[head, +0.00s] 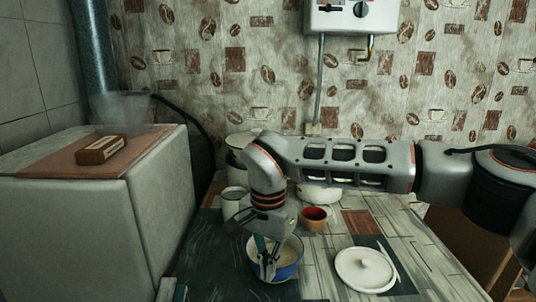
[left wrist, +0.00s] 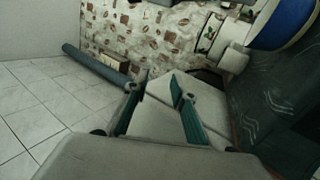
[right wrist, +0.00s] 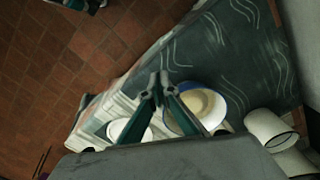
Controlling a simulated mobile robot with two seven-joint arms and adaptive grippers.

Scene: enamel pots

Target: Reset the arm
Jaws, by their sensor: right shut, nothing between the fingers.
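My right arm reaches in from the right in the head view. Its gripper (head: 267,270) points down in front of or over a blue pot (head: 288,262) with a pale inside; I cannot tell how high above it. In the right wrist view the right gripper's fingertips (right wrist: 158,80) meet with nothing between them, and the blue pot (right wrist: 212,100) shows beside them. My left gripper is outside the head view. In the left wrist view its fingers (left wrist: 160,80) stand apart and empty. A blue-and-white pot (left wrist: 285,22) is at that view's upper right.
A white lid (head: 365,269) lies on the table right of the blue pot. A red-brown cup (head: 314,219), a white mug (head: 234,200) and white pots stand behind. A grey block (head: 70,225) on the left carries a small brown box (head: 102,149). A wall heater (head: 350,15) hangs above.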

